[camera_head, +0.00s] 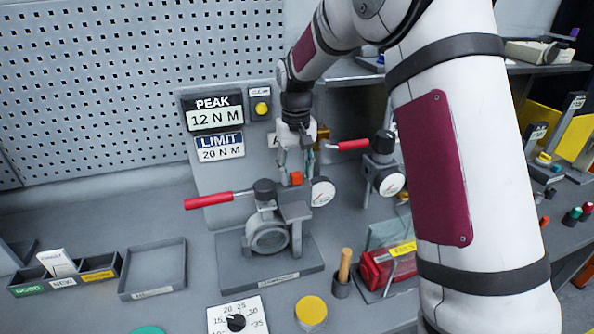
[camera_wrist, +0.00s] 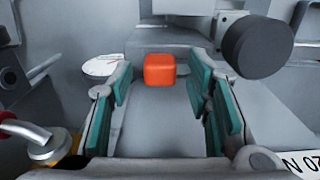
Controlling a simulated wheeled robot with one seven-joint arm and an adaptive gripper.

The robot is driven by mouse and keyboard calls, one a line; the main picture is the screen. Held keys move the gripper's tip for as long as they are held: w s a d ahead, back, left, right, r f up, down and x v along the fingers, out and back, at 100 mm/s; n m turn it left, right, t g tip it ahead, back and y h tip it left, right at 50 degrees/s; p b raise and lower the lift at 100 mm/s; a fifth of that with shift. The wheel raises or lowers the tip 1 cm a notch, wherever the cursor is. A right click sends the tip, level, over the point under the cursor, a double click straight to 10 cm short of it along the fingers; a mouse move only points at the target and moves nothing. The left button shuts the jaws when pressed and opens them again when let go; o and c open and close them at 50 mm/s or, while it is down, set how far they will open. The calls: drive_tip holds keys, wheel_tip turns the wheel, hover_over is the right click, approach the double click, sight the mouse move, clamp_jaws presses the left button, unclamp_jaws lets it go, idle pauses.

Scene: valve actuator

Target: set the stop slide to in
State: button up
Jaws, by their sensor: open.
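The stop slide seems to be the small orange block (camera_head: 296,178) on the valve stand, just right of the dark round cap. In the wrist view the orange block (camera_wrist: 159,69) lies ahead, between the teal finger pads and near their far ends. My gripper (camera_head: 295,165) points down just above and around the block in the head view. It is open, and gaps show between the block and both pads (camera_wrist: 160,92). I cannot tell the slide's marked position from these frames.
The valve with a red handle (camera_head: 208,200) and a gauge (camera_head: 322,192) stands beside the gripper. A second red-handled valve (camera_head: 384,165) is to the right. A panel reading PEAK and LIMIT (camera_head: 218,160) stands behind. An empty tray (camera_head: 153,268) is at the left.

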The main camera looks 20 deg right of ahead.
drive_tip(key=shift+f, duration=0.2)
clamp_jaws()
drive_tip(key=shift+a, duration=1.05)
unclamp_jaws()
